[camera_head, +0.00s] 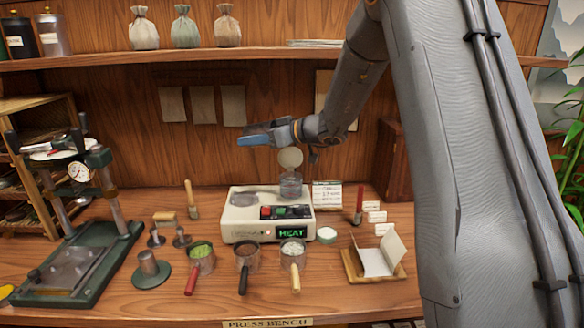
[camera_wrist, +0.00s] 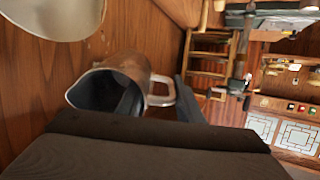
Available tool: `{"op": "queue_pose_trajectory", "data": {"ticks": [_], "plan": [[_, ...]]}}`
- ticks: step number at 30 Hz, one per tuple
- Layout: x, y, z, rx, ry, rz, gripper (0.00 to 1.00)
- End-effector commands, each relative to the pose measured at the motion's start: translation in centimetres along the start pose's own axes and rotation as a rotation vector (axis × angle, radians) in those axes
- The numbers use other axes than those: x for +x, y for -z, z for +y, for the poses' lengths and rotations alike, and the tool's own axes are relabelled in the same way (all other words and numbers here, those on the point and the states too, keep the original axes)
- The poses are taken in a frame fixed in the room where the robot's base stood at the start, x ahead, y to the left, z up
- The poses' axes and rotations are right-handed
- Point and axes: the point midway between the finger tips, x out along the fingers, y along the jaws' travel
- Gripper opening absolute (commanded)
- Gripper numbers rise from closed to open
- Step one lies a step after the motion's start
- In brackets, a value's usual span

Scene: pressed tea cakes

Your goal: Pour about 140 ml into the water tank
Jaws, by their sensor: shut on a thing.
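The water tank appears to be the small clear vessel (camera_head: 290,186) at the back right of the cream heater unit (camera_head: 243,225), with a round pale lid (camera_head: 290,157) raised above it. My gripper (camera_head: 255,139) is above and a little left of this vessel. In the wrist view, a brownish jug (camera_wrist: 128,72) with a loop handle lies tilted, its dark open mouth toward the lower left. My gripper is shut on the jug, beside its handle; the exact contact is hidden. I cannot make out the jug in the head view, nor the water level. A pale round surface (camera_wrist: 52,14) is close to the jug's mouth.
Three handled cups stand in front of the heater, one with green leaf (camera_head: 201,258). A green press (camera_head: 75,262) stands left. The shelf (camera_head: 260,57) with cloth bags spans above.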

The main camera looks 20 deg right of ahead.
Motion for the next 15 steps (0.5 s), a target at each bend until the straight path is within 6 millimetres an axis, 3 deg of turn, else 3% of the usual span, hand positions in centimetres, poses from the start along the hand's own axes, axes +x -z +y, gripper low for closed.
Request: {"op": "queue_pose_trajectory", "data": {"ticks": [15], "plan": [[1.1,-1.0,-0.1,-0.006,-0.010,-0.218,0.00]]}}
